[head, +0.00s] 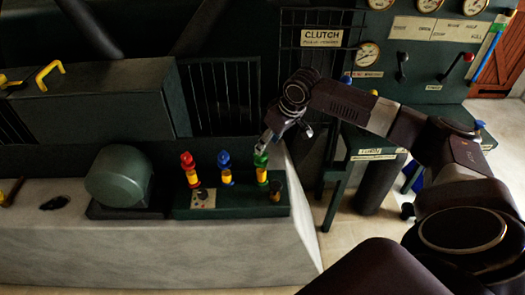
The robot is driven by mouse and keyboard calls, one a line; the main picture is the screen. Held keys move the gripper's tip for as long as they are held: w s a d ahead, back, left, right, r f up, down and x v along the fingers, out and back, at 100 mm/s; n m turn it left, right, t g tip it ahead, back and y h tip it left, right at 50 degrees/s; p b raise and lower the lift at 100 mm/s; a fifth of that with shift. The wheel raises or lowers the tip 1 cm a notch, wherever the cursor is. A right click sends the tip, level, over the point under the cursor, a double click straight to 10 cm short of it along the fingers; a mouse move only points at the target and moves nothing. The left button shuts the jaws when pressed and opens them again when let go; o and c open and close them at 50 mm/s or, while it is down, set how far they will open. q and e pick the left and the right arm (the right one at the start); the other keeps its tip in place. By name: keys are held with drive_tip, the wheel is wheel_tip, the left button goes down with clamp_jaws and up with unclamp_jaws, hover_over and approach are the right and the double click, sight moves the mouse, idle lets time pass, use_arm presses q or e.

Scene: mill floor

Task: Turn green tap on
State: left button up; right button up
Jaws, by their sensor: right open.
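The green tap (261,160) stands at the right of a row on a dark green block, with a green top over a yellow body. My right gripper (264,146) is open, its fingertips at or just above the green top. I cannot tell whether they touch it. A blue tap (225,167) and a red tap (189,169) stand to its left. My left gripper is not in view.
The dark block (232,210) sits on a pale stone counter (200,255). A small dark knob (276,191) stands close right of the green tap. A rounded green housing (118,176) is further left. A panel with gauges (368,54) and levers is behind my right arm.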

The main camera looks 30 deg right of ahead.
sight(261, 158)
drive_tip(key=p+x, duration=0.1)
drive_tip(key=x, duration=0.5)
drive_tip(key=shift+w+f, duration=0.1)
drive_tip(key=shift+f, duration=0.05)
drive_tip(key=shift+c, duration=0.2)
drive_tip(key=c, duration=1.1)
